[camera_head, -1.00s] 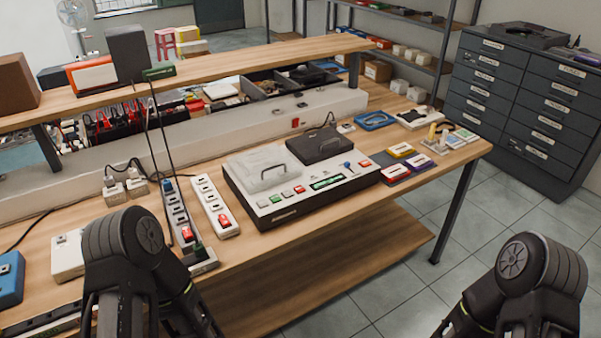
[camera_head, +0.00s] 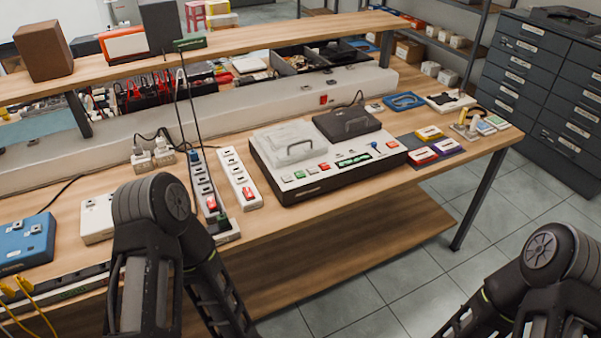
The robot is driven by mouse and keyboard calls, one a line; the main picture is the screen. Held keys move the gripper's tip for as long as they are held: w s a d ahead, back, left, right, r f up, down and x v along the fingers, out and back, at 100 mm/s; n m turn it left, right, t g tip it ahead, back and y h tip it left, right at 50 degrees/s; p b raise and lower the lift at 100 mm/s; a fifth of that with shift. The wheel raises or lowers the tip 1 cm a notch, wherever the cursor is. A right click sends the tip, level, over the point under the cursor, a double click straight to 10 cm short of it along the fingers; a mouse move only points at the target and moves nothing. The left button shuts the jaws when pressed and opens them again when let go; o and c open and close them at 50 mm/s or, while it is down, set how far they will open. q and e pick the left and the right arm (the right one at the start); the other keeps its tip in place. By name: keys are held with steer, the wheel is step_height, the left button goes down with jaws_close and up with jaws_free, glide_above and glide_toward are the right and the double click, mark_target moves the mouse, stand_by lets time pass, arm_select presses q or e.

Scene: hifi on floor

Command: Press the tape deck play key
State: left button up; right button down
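The tape deck (camera_head: 330,176) sits on the workbench, a wide black unit with a pale top panel. A light grey lid with a handle (camera_head: 289,146) covers its left bay, and a dark lid (camera_head: 346,122) its right bay. Along the front of the panel is a row of small keys: a white one, a green key (camera_head: 299,174) and red keys (camera_head: 324,166). Beside them are a green display (camera_head: 354,160), a blue knob and another red key. The key labels are too small to read. My two arms show at the bottom left and bottom right; both grippers are outside the picture.
White power strips (camera_head: 239,178) with red switches lie left of the deck. Coloured cassettes (camera_head: 429,133) lie right of it. A raised shelf (camera_head: 250,38) runs along the back with boxes on it. A drawer cabinet (camera_head: 545,85) stands at the right. Thin black cables hang over the strips.

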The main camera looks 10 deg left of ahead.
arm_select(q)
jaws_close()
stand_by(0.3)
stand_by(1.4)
